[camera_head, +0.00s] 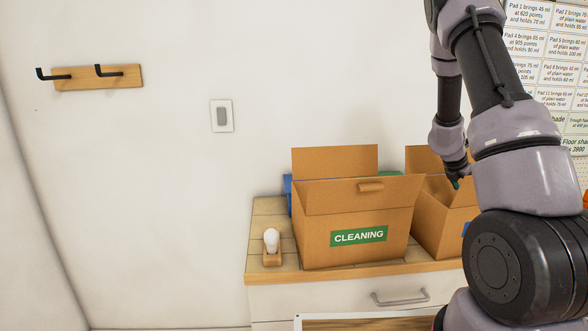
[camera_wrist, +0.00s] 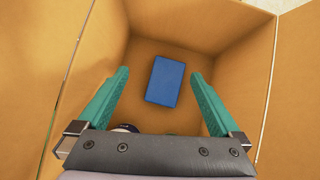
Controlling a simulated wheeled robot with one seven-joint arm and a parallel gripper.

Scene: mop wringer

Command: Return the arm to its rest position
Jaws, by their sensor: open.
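My arm (camera_head: 515,130) reaches down from the upper right in the head view, in front of the right-hand cardboard box (camera_head: 432,224). My gripper (camera_wrist: 160,76) is open in the wrist view, its two teal fingers wide apart with nothing between them. It points down into an open cardboard box (camera_wrist: 225,40). A blue rectangular block (camera_wrist: 165,82) lies on the box floor beyond the fingertips, apart from them as far as I can tell. In the head view only a bit of teal finger shows at the box opening; the rest is hidden.
A box labelled CLEANING (camera_head: 318,235) stands open on the wooden counter (camera_head: 268,207), left of my arm. A white bulb-like thing on a wooden base (camera_head: 271,243) sits beside it. Wall hooks (camera_head: 97,77), a switch (camera_head: 222,115) and posted notes (camera_head: 545,45) are behind. Air at left is free.

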